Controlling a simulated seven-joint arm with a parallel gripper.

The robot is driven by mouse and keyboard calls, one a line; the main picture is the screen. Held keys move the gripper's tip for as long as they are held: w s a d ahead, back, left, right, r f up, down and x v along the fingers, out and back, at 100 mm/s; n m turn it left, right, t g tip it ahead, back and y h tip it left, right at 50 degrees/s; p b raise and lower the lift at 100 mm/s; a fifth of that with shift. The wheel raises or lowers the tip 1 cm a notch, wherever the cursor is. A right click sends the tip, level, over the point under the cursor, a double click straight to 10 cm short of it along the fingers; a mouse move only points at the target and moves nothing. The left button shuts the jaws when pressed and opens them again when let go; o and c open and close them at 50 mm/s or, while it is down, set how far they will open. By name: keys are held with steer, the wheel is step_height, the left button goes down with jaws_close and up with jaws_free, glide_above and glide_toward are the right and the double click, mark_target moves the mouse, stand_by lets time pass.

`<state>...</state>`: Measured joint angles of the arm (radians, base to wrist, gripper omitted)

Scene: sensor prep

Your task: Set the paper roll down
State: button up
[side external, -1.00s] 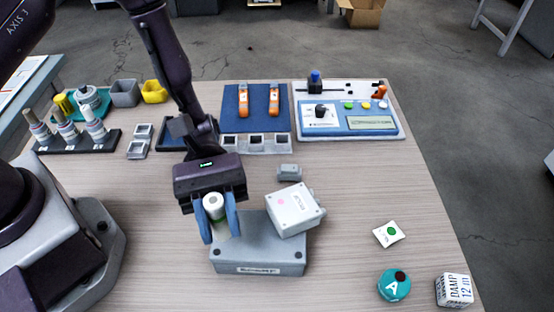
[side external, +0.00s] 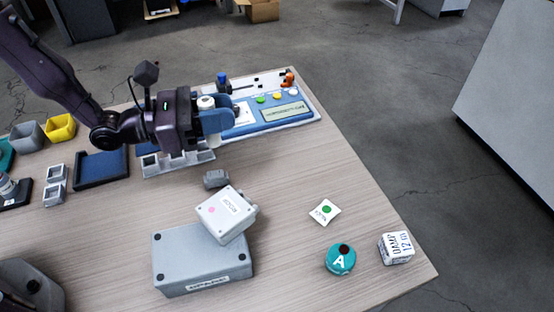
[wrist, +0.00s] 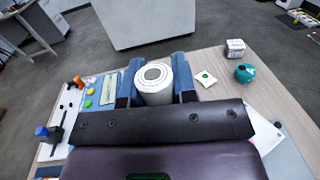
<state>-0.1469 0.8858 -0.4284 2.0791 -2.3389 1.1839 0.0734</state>
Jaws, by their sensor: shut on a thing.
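The paper roll (side external: 206,103) is a white cylinder held between the blue fingers of my gripper (side external: 217,119). In the wrist view the roll (wrist: 153,84) shows its round end with a grey centre, and the gripper (wrist: 156,72) has a finger on each side of it. In the side external view the gripper is over the far part of the table, in front of the blue and white control panel (side external: 278,113). The near finger and the gripper body hide part of the roll. I cannot tell the gap beneath it.
A large grey box (side external: 190,270) with a smaller pale box (side external: 226,214) tilted on it stands at the front. A small grey block (side external: 216,179), a green-dot packet (side external: 325,211), a teal round item (side external: 341,259) and a white labelled cube (side external: 396,248) lie nearby. Bare table (side external: 290,170) lies between.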

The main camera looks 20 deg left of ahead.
steer(key=w+d+f, duration=0.2)
steer(key=w+f, duration=0.1)
steer(key=w, duration=0.1)
steer(key=w+d+f, duration=0.2)
steer(key=w+f, duration=0.2)
steer(key=w+d+f, duration=0.2)
steer(key=w+f, duration=0.2)
steer(key=shift+w+d+f, duration=0.1)
steer(key=shift+w+f, duration=0.1)
steer(key=shift+f, duration=1.6)
steer(key=shift+f, duration=0.1)
steer(key=o, duration=0.9)
